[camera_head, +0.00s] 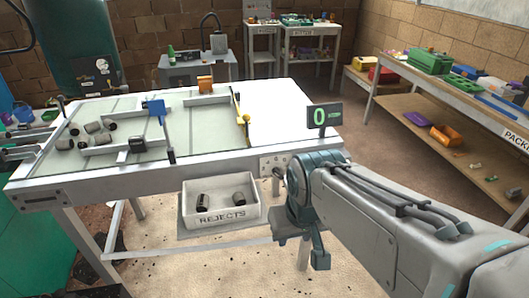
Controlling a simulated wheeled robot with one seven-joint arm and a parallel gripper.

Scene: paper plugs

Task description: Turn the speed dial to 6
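A small light panel (268,160) with several dark marks sits on the front face of the work table (285,112), near its right corner. It seems to be the dial's plate. A dark small part shows at its lower right, and I cannot tell whether it is the dial or a fingertip. A dark display (322,116) above the table corner shows a green 0. My arm comes in from the lower right, and its teal wrist stands in front of the panel's right side. My gripper's fingers are mostly hidden by the wrist, so their opening does not show.
A white REJECTS bin (222,216) with a few dark plugs stands under the table's front edge. A yellow lever (241,120) stands mid-table. A packing shelf (455,125) stands at right.

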